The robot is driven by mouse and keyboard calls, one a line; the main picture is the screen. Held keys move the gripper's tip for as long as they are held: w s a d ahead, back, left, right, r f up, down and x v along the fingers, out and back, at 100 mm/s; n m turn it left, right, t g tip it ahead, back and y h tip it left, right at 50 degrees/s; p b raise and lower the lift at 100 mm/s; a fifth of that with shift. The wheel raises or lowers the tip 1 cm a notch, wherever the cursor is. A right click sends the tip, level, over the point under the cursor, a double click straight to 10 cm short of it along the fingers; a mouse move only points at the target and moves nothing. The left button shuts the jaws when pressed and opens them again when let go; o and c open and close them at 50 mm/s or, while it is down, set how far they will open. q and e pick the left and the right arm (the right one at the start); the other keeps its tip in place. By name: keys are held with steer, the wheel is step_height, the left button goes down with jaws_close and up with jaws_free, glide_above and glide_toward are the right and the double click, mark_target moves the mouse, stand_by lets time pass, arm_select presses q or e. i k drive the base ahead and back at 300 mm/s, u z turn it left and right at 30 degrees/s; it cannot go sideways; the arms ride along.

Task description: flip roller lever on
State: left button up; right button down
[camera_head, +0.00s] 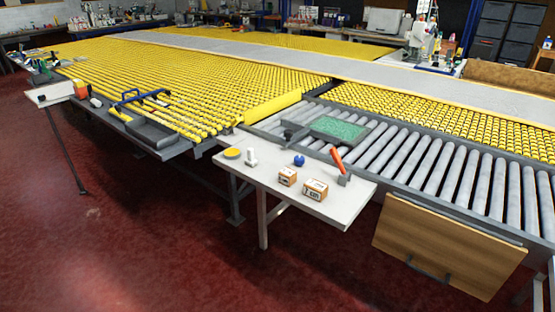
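A lever with an orange-red handle (337,159) rises from a small grey base (344,180) on the right part of a small white table (300,208). The handle is tilted, its top leaning to the left. The table stands at the front edge of the grey roller conveyor (470,185). Neither of my grippers is in view, and nothing is touching the lever.
The white table also holds two small boxes (287,176) (315,190), a blue ball (299,160), a white upright piece (251,158) and a yellow disc (231,153). A wooden panel (440,245) hangs below the rollers. The red floor (190,250) in front is clear.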

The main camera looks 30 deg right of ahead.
mark_target(335, 155)
steer(key=u, duration=0.25)
steer(key=k, duration=0.25)
steer(key=u, duration=0.35)
steer(key=i, duration=1.65)
steer(key=z, duration=1.45)
steer(key=i, duration=0.95)
steer(key=z, duration=1)
